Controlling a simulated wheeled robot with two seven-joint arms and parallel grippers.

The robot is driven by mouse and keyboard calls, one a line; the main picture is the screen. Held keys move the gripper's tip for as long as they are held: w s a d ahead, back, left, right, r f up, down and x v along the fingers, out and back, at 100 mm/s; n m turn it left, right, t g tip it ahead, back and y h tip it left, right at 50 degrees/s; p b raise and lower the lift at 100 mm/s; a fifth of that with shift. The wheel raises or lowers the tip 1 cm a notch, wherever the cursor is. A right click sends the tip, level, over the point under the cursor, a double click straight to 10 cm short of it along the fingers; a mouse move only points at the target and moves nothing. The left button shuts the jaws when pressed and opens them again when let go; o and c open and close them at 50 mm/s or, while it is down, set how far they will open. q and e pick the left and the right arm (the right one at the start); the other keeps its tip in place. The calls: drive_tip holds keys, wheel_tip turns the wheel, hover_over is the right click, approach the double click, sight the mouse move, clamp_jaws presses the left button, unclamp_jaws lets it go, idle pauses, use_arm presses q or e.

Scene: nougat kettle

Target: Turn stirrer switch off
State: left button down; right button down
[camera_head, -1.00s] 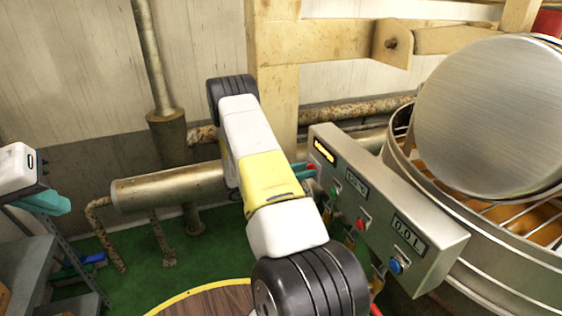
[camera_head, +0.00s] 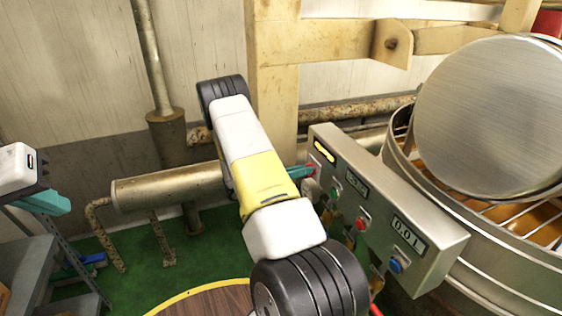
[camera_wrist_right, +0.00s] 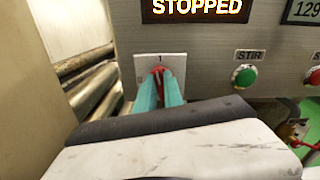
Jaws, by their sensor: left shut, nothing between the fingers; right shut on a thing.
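The stirrer switch is a small red knob (camera_wrist_right: 157,72) on a white plate marked 1 at its top, below a lit display (camera_wrist_right: 198,8) that reads STOPPED. My right gripper's teal fingers (camera_wrist_right: 160,88) are shut on the red knob in the right wrist view. In the head view the right gripper (camera_head: 299,172) reaches the left end of the steel control box (camera_head: 440,245), and its arm hides part of the box's near side. My left gripper (camera_head: 45,202) is shut and empty at the far left, away from the box.
A green STIR button (camera_wrist_right: 244,75) sits right of the switch. Red (camera_head: 361,224) and blue (camera_head: 396,265) buttons are further along the box. The steel kettle (camera_head: 480,250) with its raised lid (camera_head: 490,115) stands behind. Pipes (camera_head: 170,187) run along the wall at left.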

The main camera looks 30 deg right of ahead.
drive_tip(key=shift+w+f+n, duration=0.15)
drive_tip(key=shift+n, duration=3.75)
drive_tip(key=shift+w+f+n, duration=0.1)
drive_tip(key=shift+n, duration=3.8)
drive_tip(key=c, duration=1.5)
unclamp_jaws()
drive_tip(key=shift+o, duration=0.2)
drive_tip(key=a, duration=0.7)
drive_tip(key=shift+w+a, duration=0.4)
